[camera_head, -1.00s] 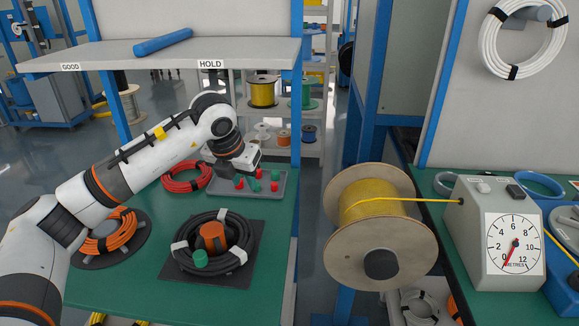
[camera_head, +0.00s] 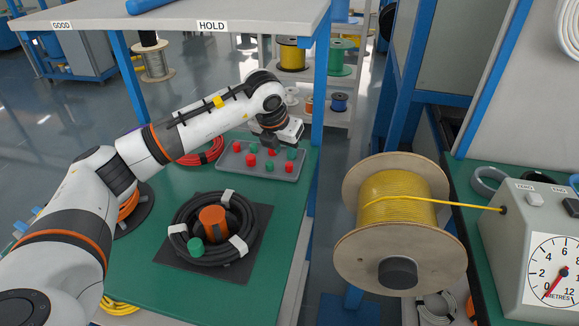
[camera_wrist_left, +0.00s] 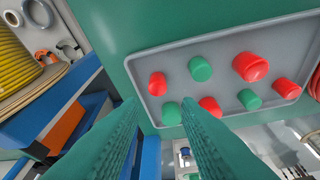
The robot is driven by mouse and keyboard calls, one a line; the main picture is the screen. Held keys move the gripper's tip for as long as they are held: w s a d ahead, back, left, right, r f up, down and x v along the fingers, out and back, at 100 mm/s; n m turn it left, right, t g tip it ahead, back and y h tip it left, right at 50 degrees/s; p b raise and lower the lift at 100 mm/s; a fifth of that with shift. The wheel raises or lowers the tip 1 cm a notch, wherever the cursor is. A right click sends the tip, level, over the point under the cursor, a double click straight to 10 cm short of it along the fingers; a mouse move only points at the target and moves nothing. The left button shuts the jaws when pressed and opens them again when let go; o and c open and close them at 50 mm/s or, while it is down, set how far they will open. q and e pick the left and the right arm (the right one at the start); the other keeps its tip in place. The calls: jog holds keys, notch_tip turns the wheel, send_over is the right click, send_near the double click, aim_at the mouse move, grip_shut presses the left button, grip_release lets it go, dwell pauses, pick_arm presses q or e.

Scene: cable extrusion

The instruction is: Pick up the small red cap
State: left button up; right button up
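A grey tray (camera_head: 228,163) on the green bench holds several red and green caps. In the left wrist view, a small red cap (camera_wrist_left: 157,84) stands near the tray's left end, beside a green cap (camera_wrist_left: 200,69). Other red caps show there: a larger one (camera_wrist_left: 250,66), one at the right (camera_wrist_left: 287,88) and one near the right fingertip (camera_wrist_left: 210,106). My left gripper (camera_head: 271,141) is above the tray's back edge. In the left wrist view its fingers (camera_wrist_left: 160,106) are apart with nothing between them. My right gripper is not in view.
A shelf (camera_head: 250,14) overhangs behind. A yellow cable reel (camera_head: 400,225) stands right of the bench.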

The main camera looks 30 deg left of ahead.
pick_arm(q)
jog(key=x, duration=0.4)
jog(key=shift+s+d+f, duration=0.15)
jog(key=shift+s+f, duration=0.05)
jog(key=shift+f, duration=0.05)
jog(key=shift+w+f, duration=0.25)
jog(key=shift+f, duration=0.25)
grip_shut()
